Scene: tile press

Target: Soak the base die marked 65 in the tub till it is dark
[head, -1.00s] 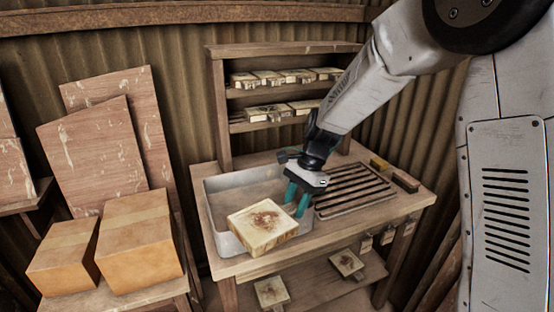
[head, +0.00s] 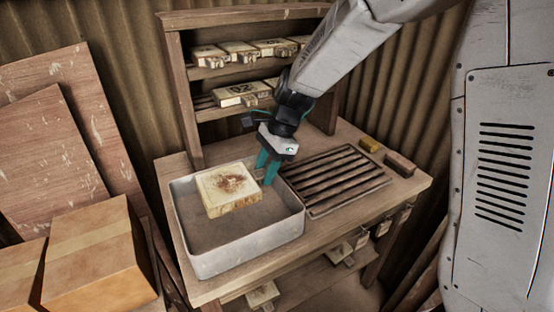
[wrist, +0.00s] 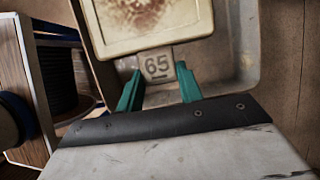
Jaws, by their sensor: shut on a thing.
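The base die marked 65 is a pale, square block with a brown stain on its top face (head: 228,190); in the wrist view its tab reads 65 (wrist: 157,66). My gripper (head: 268,172), with teal fingers, is shut on that tab. The die is over the grey metal tub (head: 248,246), within its rim as the head view shows it. Its face is still pale. The tub floor looks brown and dull; I cannot tell the liquid level or whether the die touches it.
A shelf (head: 185,120) with several dies stands at the back. Cardboard boxes (head: 95,262) are at the left.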

